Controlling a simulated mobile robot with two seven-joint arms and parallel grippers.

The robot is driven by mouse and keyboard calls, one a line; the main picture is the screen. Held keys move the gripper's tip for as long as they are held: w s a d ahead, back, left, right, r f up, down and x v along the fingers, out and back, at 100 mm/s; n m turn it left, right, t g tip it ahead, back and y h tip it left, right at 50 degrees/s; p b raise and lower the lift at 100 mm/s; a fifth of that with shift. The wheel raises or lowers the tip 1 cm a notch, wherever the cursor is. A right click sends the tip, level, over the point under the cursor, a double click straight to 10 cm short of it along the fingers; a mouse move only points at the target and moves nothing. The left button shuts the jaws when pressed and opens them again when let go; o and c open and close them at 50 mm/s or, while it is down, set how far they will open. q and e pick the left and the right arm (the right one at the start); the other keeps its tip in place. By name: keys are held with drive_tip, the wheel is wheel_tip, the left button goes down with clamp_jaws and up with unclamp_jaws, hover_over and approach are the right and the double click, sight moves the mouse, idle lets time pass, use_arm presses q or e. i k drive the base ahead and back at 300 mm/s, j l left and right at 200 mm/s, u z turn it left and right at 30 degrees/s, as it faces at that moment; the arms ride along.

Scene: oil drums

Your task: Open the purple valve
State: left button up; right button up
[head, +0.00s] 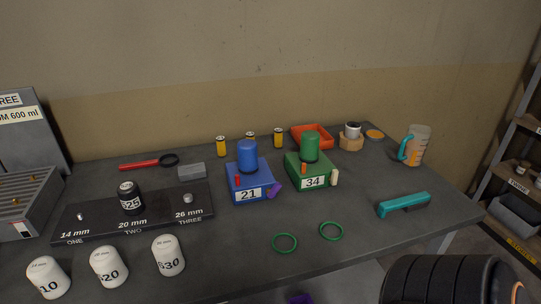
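The purple valve (273,190) is a small purple handle on the lower right side of the blue box marked 21 (250,195). A blue drum (247,155) stands upright on top of this box, with a small red-orange peg (238,181) at its front left. Whether the valve is open or closed cannot be told at this size. Nothing touches the valve. Neither my left nor my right gripper shows in the head view.
To the right stands the green box marked 34 (313,182) with a green drum (310,146). Two green rings (285,242) lie in front. A teal handle (404,204) lies right. White weights (168,256) stand front left. A black ribbed shape (440,281) fills the lower right.

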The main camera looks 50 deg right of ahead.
sight(270, 193)
drive_tip(key=k+l+u, duration=0.25)
drive_tip(key=l, duration=0.15)
drive_tip(key=k+l+u, duration=0.2)
drive_tip(key=l, duration=0.2)
drive_tip(key=k+l, duration=0.25)
drive_tip(key=l, duration=0.15)
drive_tip(key=k+l+u, duration=0.1)
drive_tip(key=l, duration=0.25)
drive_tip(key=k, duration=0.1)
